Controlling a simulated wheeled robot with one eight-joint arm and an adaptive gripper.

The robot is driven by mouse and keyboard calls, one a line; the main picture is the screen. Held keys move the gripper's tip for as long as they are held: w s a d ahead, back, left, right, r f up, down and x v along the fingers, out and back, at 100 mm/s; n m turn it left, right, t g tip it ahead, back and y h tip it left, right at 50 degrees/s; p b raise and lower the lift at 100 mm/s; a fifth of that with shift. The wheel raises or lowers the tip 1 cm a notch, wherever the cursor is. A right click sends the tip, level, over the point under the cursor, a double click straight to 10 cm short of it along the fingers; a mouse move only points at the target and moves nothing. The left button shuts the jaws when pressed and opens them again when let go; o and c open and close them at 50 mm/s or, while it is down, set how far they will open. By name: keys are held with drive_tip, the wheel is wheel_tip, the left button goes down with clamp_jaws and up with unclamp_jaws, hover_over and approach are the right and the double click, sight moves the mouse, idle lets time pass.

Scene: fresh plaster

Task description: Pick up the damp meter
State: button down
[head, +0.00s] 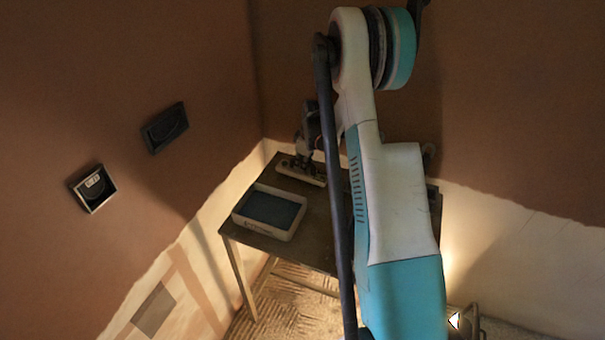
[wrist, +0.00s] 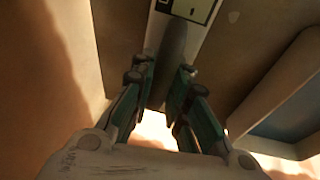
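The damp meter appears to be the pale, flat item with a small light display (wrist: 192,8) at the top of the wrist view. A dark grey rounded part (wrist: 173,45) runs down from it towards the space between my fingers. In the head view a pale long item (head: 311,179), likely the same meter, lies at the back of the table, partly hidden by my arm. My gripper (wrist: 165,75) is open, with its teal fingers on either side of the dark grey part and gaps showing. It also shows in the head view, just above the pale item.
A white tray with a blue inside (head: 298,222) stands on the dark table (head: 320,250), near its left front; its edge shows at right in the wrist view (wrist: 275,75). Two dark boxes (head: 165,128) (head: 95,204) are on the left wall. Walls close the corner behind the table.

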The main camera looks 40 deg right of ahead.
drive_tip(key=shift+r, duration=0.1)
idle(0.3)
wheel_tip(320, 180, up, 20)
drive_tip(key=p, duration=0.5)
